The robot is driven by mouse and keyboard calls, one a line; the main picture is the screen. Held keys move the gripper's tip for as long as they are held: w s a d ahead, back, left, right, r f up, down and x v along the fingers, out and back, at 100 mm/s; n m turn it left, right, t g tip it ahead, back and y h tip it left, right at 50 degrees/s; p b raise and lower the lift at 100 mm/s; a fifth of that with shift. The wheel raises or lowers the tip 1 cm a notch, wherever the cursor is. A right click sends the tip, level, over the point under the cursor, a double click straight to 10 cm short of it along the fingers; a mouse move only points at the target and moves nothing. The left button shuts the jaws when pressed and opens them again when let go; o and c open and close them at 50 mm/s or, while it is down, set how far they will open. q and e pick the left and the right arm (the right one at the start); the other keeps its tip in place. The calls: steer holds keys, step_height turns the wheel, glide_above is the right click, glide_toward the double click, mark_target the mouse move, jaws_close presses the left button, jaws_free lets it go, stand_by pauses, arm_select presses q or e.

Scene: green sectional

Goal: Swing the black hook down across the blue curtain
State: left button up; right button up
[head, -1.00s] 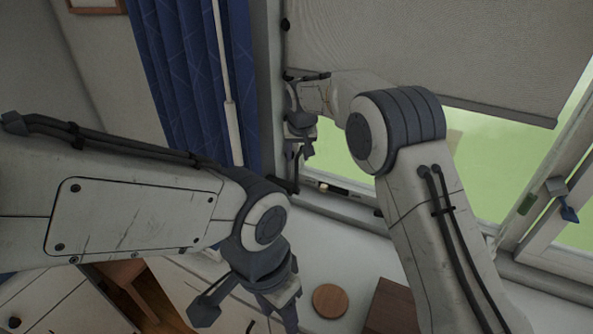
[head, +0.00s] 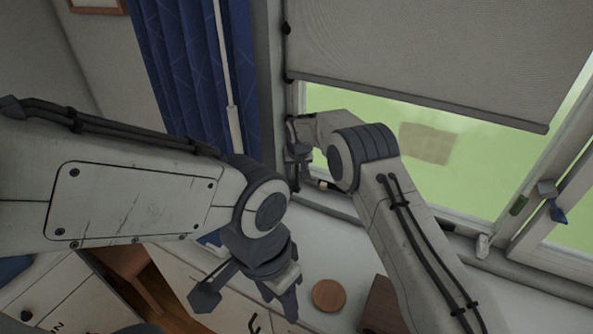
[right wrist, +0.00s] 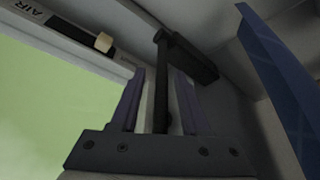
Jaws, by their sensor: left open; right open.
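The black hook (right wrist: 192,58) shows in the right wrist view, a dark bar with a thicker block at its upper end. Its thin part runs down between the fingers of my right gripper (right wrist: 160,78), which is open around it; I cannot tell whether they touch. In the head view my right gripper (head: 304,170) is by the window frame's left side, and the hook is mostly hidden there. The blue curtain (head: 185,65) hangs left of the frame; it also shows at the right of the right wrist view (right wrist: 278,75). My left gripper (head: 279,298) is open and empty, low over the counter.
A roller blind (head: 430,60) covers the upper window. A white rod (head: 226,75) hangs before the curtain. A round wooden disc (head: 329,295) lies on the white counter (head: 340,255). An open window sash (head: 565,210) stands at the right.

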jaws_close()
stand_by(1.3)
